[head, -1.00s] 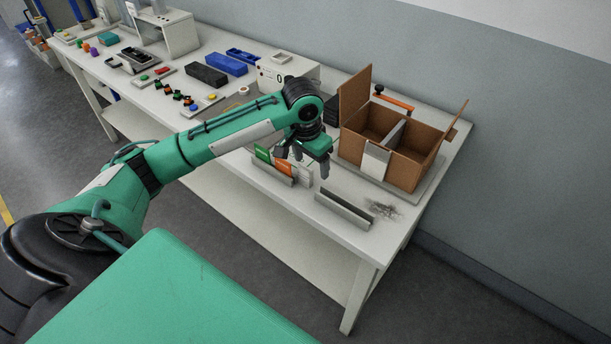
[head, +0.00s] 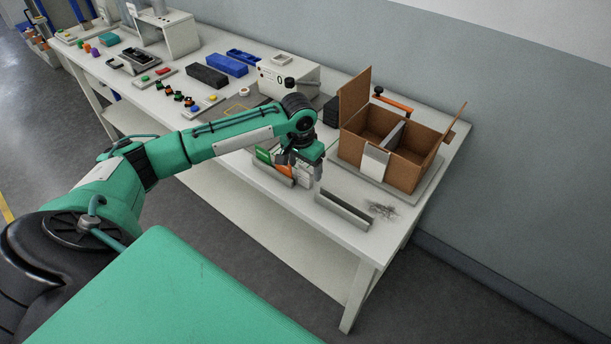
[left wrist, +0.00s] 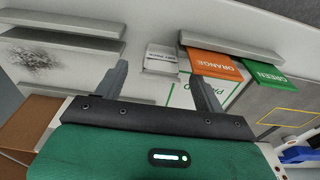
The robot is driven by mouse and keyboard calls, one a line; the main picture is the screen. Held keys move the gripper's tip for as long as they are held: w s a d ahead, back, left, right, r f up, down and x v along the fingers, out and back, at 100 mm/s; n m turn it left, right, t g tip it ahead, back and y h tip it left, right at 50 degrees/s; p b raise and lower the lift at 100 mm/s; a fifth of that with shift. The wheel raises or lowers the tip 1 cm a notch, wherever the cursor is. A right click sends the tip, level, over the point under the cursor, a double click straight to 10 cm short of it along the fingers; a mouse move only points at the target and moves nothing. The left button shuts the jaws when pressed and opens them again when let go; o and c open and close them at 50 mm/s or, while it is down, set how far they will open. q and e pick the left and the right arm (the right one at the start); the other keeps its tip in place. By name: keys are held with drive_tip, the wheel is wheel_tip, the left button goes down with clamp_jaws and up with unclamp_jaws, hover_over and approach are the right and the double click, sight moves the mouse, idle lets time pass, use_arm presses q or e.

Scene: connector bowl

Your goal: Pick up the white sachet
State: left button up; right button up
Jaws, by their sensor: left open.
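The white sachet (left wrist: 161,61) lies beside the orange sachet (left wrist: 216,64) and the green sachet (left wrist: 262,77), in a row along a low grey rail (left wrist: 232,55). It bears small dark print that I cannot read. My left gripper (left wrist: 158,84) is open and empty. In the left wrist view the white sachet appears beyond and between its two fingers, with no contact visible. In the head view my left gripper (head: 304,170) hangs over the white end of the row and partly hides the sachets. My right gripper is not in view.
An open cardboard box (head: 408,176) with a divider stands right of the gripper on the white table (head: 335,236). Another low grey rail (head: 344,210) lies in front of it, near a grey scribbled patch (head: 382,208). A white control box (head: 288,78) stands behind the arm.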

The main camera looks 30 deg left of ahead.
sight(305, 170)
use_arm(q)
drive_tip(key=f, duration=0.2)
drive_tip(key=f+p, duration=0.1)
drive_tip(key=f, duration=0.1)
drive_tip(key=shift+w+f, duration=0.1)
drive_tip(key=shift+w, duration=0.25)
drive_tip(key=c, duration=1.1)
drive_tip(key=shift+o, duration=0.2)
